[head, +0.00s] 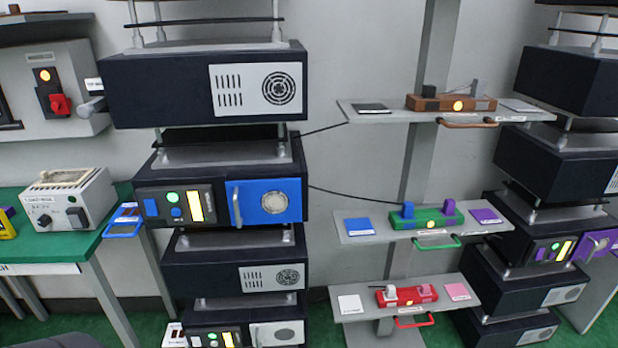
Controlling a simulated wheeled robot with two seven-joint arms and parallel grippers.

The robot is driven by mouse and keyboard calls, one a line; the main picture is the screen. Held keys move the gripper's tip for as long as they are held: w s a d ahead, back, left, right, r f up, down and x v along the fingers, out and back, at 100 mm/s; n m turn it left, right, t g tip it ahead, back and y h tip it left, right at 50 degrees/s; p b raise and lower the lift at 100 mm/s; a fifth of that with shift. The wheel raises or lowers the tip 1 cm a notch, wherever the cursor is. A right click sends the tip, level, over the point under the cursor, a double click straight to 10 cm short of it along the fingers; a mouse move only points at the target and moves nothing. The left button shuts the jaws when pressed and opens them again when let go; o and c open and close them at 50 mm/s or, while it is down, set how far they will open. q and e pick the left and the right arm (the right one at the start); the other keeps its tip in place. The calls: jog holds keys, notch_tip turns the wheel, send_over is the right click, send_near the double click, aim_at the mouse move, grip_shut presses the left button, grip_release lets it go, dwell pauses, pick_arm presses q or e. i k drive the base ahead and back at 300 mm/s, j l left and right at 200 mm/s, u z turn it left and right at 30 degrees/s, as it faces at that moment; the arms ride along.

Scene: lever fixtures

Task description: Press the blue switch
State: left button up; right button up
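A green switch block (432,219) sits on the middle grey shelf of the post at center right. A blue switch (408,210) stands up at its left end, and a purple switch (449,207) stands up at its right end. A yellow light is on the block's front face. A blue plate (357,226) lies on the shelf to the left of the block, and a purple plate (484,215) lies to its right. Neither of my grippers is in view.
A brown block (451,103) is on the shelf above, and a red block (407,296) is on the shelf below. A green handle (437,243) sticks out in front of the middle shelf. Device stacks flank the post. A blue-doored unit (269,203) is at left.

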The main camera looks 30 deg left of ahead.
aim_at(151, 206)
jog(key=u, duration=1.85)
